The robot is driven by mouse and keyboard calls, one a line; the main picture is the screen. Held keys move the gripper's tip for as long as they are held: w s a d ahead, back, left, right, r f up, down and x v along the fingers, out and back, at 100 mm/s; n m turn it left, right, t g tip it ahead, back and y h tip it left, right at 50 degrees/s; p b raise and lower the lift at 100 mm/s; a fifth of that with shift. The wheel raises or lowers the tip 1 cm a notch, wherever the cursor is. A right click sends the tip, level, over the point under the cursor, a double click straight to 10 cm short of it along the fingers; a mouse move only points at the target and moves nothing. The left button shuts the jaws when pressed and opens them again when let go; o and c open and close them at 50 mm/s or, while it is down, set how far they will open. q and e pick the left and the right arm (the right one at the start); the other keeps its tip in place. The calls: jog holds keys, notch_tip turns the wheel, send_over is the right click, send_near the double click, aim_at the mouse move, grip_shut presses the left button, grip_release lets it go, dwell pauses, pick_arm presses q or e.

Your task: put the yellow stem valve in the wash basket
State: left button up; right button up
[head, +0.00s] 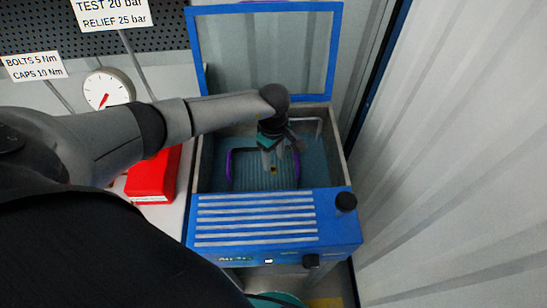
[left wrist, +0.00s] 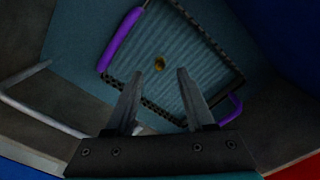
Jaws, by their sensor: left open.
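The yellow stem valve (left wrist: 159,63) lies on the ribbed floor of the wash basket (left wrist: 202,45), which has purple handles. In the head view the valve (head: 274,170) is a small yellowish spot just below my left fingertips. The basket (head: 243,178) sits down inside the blue wash machine. My left gripper (left wrist: 158,98) is open and empty, pointing down over the basket, with the valve showing between and beyond its fingertips. In the head view the left gripper (head: 271,158) reaches into the machine from above. My right gripper is not in view.
The blue wash machine (head: 340,225) has its framed lid (head: 338,50) raised at the back. A red box (head: 153,176) and a dial gauge (head: 106,91) are to its left. A corrugated wall (head: 450,150) stands close on the right.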

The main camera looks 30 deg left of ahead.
aim_at(273, 167)
pick_arm(q)
notch_tip(273, 167, up, 7)
jog(key=p, duration=0.4)
jog(key=shift+f, duration=0.15)
